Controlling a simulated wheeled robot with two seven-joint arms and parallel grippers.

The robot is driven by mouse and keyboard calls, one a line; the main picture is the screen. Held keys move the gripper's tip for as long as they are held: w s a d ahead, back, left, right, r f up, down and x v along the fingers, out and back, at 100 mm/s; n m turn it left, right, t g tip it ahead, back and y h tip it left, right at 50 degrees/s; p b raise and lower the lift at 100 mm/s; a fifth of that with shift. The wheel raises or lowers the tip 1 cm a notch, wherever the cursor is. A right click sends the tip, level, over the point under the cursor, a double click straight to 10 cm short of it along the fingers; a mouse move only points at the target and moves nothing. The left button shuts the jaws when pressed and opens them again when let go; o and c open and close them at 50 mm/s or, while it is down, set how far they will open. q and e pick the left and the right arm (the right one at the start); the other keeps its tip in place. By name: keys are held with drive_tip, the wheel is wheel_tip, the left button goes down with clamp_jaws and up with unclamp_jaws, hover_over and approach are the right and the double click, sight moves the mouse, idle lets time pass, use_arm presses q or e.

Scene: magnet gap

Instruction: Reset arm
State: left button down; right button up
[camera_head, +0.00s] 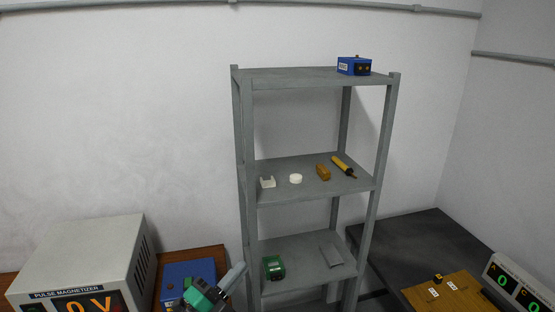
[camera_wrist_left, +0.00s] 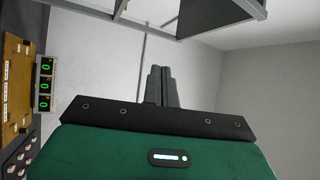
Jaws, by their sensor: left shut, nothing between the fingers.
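My left gripper (camera_head: 236,274) shows at the bottom of the head view, left of the shelf's lower part, with its green body partly cut off by the frame edge. In the left wrist view its two dark fingers (camera_wrist_left: 160,84) point away from the green housing and stand together, shut and empty. No object touches the fingertips. My right gripper is in neither view.
A grey shelf rack (camera_head: 248,150) holds small items, with a blue box (camera_head: 354,66) on top. A pulse magnetizer (camera_head: 85,262) stands lower left beside a blue device (camera_head: 188,272). A dark table (camera_head: 415,245) with a wooden board (camera_head: 450,292) is at right.

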use_arm(q)
drive_tip(key=s+a+f+n+g+y, duration=0.2)
drive_tip(key=s+a+f+n+y, duration=0.2)
drive_tip(key=a+f+n+y, duration=0.4)
drive_tip(key=s+a+f+n+g+y, duration=0.1)
drive_tip(key=s+a+f+n+y, duration=0.4)
drive_tip(key=n+y, duration=0.45)
drive_tip(key=s+a+f+n+g+h, duration=0.1)
drive_tip(key=s+f+n+g+h, duration=0.1)
drive_tip(key=s+f+g, duration=0.5)
drive_tip(key=s+f+n+g+h, duration=0.2)
drive_tip(key=s+f+g, duration=0.1)
drive_tip(key=s, duration=0.8)
wheel_tip(320, 180, down, 31)
drive_tip(key=g+b, duration=0.1)
drive_tip(key=s+a+f+g+b, duration=0.1)
drive_tip(key=s+a+f, duration=0.1)
drive_tip(key=s+f, duration=0.8)
drive_tip(key=s+a+f, duration=0.1)
drive_tip(key=s+f, duration=0.9)
drive_tip(key=f, duration=0.2)
drive_tip(key=shift+a+f+g+y+b, duration=0.15)
drive_tip(key=shift+a+g+y+b, duration=0.2)
drive_tip(key=shift+g, duration=0.05)
